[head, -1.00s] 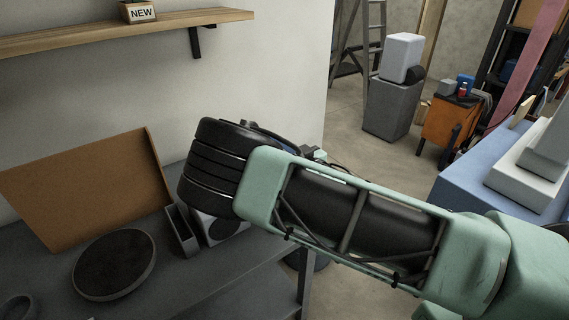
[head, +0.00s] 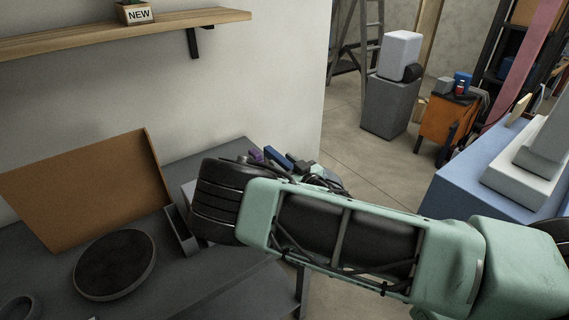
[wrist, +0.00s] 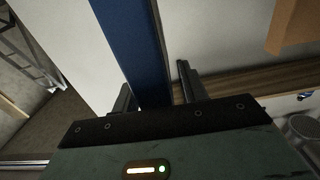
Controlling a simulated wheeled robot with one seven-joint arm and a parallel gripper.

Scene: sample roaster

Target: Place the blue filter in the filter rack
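The blue filter shows as a long dark-blue bar (wrist: 135,40) between my gripper's two dark fingers (wrist: 155,92) in the wrist view, reaching away from the palm. The fingers appear closed on its near end, though exact contact is hard to see. In the head view a short blue piece (head: 278,157) shows just beyond my wrist, beside the gripper (head: 312,172), which is mostly hidden by my arm. A purple piece (head: 256,154) lies just left of it. I cannot clearly make out the filter rack; my wrist covers part of the table there.
The dark table (head: 190,283) holds a round dark tray (head: 115,264), a leaning brown board (head: 85,190) and a narrow grey open box (head: 182,232). A wooden shelf (head: 90,36) hangs above. A blue-topped surface (head: 465,185) stands right. Open floor (head: 365,165) lies beyond.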

